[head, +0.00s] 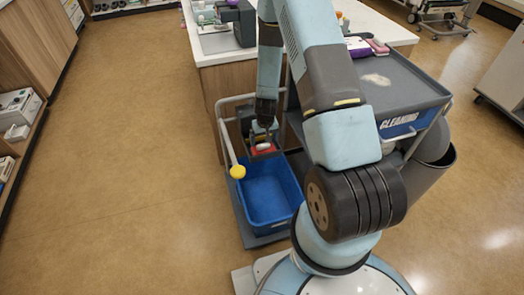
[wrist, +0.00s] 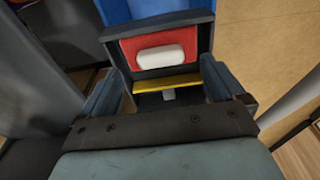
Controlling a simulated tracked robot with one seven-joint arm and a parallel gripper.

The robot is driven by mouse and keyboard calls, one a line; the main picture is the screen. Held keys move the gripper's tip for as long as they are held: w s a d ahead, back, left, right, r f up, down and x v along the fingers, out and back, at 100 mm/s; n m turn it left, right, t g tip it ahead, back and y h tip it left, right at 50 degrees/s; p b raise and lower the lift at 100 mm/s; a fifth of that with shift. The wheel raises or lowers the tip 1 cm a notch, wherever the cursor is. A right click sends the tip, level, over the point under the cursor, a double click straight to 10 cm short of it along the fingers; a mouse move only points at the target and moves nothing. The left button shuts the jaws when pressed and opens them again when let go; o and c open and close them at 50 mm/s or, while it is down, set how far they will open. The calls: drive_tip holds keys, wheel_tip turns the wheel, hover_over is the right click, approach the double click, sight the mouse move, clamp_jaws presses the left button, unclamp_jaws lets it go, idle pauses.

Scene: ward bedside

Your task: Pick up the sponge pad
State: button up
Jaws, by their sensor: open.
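A small pink pad with a pale edge (head: 378,47) lies on the grey top of the cleaning cart, beside a purple item (head: 359,48). It looks like the sponge pad, but it is too small to be sure. My gripper (head: 264,128) points down well to the left of it and lower, over the back end of the blue bucket. In the wrist view my gripper (wrist: 163,92) is open, its two fingers apart. A red panel with a white bar (wrist: 165,50) shows just beyond them, and a yellow strip (wrist: 165,86) shows between them. I cannot tell whether they touch anything.
The blue bucket (head: 268,193) stands on the cart's low platform. The floor at left is clear.

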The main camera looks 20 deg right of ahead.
sight(263, 144)
drive_tip(key=shift+w+f, duration=0.15)
drive_tip(key=shift+f, duration=0.7)
drive_tip(key=shift+w+f, duration=0.1)
drive_tip(key=shift+f, duration=0.75)
drive_tip(key=c, duration=1.1)
drive_tip(key=shift+c, duration=0.2)
drive_tip(key=shift+r, duration=0.1)
wheel_tip(263, 144, up, 10)
